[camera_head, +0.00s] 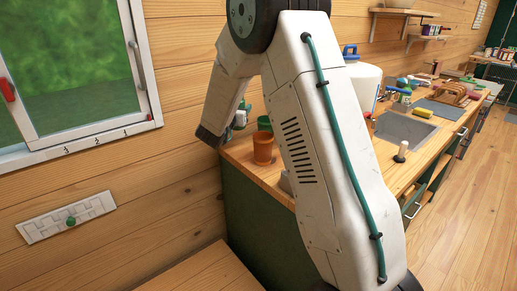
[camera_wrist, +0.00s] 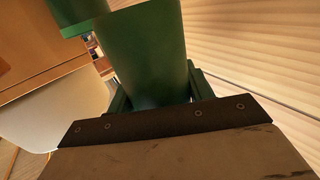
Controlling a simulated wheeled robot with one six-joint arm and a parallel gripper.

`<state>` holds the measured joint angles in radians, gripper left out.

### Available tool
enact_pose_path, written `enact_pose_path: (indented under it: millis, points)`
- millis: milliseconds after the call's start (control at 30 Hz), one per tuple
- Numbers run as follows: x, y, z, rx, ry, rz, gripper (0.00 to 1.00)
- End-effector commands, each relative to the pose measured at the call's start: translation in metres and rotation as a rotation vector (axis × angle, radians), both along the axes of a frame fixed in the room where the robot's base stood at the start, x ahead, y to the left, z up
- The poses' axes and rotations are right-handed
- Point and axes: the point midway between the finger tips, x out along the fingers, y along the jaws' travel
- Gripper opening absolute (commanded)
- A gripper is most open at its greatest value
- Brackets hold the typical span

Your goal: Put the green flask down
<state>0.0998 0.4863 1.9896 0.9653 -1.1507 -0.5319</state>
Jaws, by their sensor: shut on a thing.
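The green flask (camera_wrist: 142,55) fills the upper middle of the wrist view as a plain green cylinder. My gripper (camera_wrist: 160,92) is shut on it, with a green finger on each side. The flask's far end is cut off or hard to make out in the wrist view. In the head view my arm hides most of the gripper, and I cannot tell the held flask there. I cannot tell whether the flask touches a surface.
A terracotta pot (camera_head: 263,149) stands at the near left end of the wooden counter (camera_head: 240,152), with a green pot (camera_head: 264,123) behind it. A window (camera_head: 75,60) is on the left wall.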

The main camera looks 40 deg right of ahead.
Motion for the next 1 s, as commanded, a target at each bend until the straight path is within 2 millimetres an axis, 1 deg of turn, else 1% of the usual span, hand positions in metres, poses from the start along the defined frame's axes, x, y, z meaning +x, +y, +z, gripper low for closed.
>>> enact_pose_path:
  millis: [33, 200, 467, 633, 700, 1000]
  points:
    - [0.000, 0.000, -0.012, 0.000, 0.005, 0.000, 0.18]
    - [0.000, 0.000, -0.042, -0.001, 0.003, 0.001, 0.18]
    - [0.000, 0.000, -0.065, 0.000, 0.001, 0.001, 0.18]
    - [0.000, 0.000, -0.089, 0.000, 0.002, 0.002, 0.18]
    - [0.000, 0.000, -0.093, -0.001, 0.000, 0.001, 0.18]
    - [0.000, 0.000, -0.095, -0.001, -0.001, 0.001, 0.18]
